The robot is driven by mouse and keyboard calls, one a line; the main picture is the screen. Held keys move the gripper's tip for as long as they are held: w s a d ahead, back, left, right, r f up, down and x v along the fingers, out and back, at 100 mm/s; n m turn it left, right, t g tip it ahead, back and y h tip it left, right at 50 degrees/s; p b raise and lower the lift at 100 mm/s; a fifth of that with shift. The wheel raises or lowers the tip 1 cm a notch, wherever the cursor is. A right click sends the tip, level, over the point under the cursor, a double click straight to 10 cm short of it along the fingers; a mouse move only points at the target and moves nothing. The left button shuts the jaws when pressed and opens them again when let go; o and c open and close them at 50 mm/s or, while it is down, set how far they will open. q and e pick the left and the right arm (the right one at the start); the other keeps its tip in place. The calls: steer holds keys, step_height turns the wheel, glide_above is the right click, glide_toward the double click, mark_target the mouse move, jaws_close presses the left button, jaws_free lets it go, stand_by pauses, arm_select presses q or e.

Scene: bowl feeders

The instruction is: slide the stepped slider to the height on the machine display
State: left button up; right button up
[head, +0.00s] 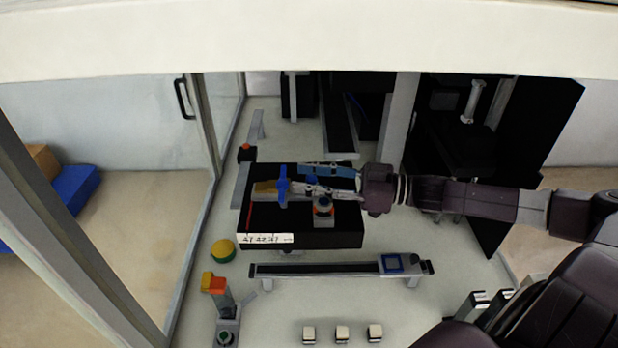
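A black machine box (263,220) stands in the middle of the head view. A white strip (265,239) on its front edge carries small figures that look like 47, 42 and 37. On its top is an upright blue piece (282,184) beside a gold-coloured block (264,188); this may be the stepped slider, but I cannot tell for sure. My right gripper (308,189) reaches in from the right over the box, its fingers pointing left close to the blue piece. I cannot tell whether they touch it. My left gripper is not in view.
A black rail (318,269) lies in front, and a yellow dome (222,250) at left. A white beam (300,40) crosses the top.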

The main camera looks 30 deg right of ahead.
steer(key=shift+d, duration=0.1)
steer(key=shift+v, duration=0.85)
steer(key=shift+f+v, duration=0.2)
steer(key=shift+v, duration=1.25)
steer(key=v, duration=0.5)
steer(key=shift+s+d+r, duration=0.2)
steer(key=shift+s+d, duration=0.05)
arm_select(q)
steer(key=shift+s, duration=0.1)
arm_select(e)
steer(key=shift+v, duration=0.8)
